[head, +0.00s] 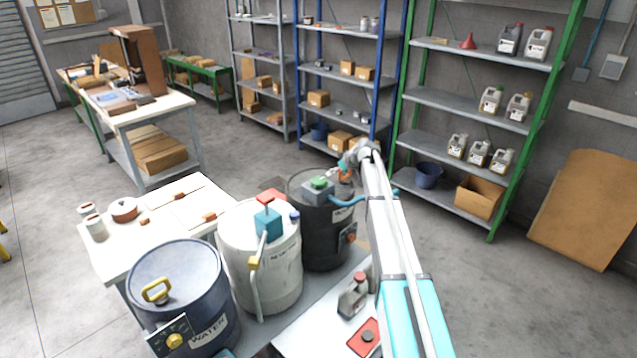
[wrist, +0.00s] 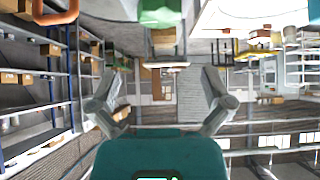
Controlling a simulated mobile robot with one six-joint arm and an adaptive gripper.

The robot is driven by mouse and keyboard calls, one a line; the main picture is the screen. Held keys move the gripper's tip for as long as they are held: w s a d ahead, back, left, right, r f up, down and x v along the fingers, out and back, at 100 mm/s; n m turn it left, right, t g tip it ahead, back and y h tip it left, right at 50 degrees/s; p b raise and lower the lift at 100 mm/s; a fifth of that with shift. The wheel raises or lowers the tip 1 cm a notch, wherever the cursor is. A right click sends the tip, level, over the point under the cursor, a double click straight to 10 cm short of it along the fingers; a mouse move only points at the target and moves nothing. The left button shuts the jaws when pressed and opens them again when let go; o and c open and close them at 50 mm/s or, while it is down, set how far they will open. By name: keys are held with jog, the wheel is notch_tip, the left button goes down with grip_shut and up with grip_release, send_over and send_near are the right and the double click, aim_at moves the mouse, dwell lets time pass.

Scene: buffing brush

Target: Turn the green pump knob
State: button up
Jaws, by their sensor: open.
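The green pump knob (head: 319,183) sits on top of a grey pump box (head: 318,196) on the black drum (head: 322,245). My gripper (head: 335,174) is just to the right of the knob and a little above it in the head view, apart from it as far as I can see. In the wrist view the green knob (wrist: 160,12) shows at the top edge, partly cut off. There my gripper (wrist: 163,72) has its two grey fingers spread wide with nothing between them. The knob lies beyond the fingertips, near the middle line.
An orange hooked part (head: 346,177) and a blue hose (head: 352,201) are close by my gripper. A white drum (head: 260,265) with a turquoise pump head (head: 268,224) and a blue drum (head: 178,285) stand to the left. Shelves (head: 470,100) stand behind.

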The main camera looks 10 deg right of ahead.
aim_at(319, 180)
jog(key=shift+b+x, duration=4.45)
jog(key=shift+x, duration=2.05)
jog(key=shift+d, duration=0.1)
jog(key=c, duration=0.8)
jog(key=shift+m+t+h, duration=0.3)
jog(key=shift+m+h, duration=0.1)
jog(key=shift+m, duration=0.1)
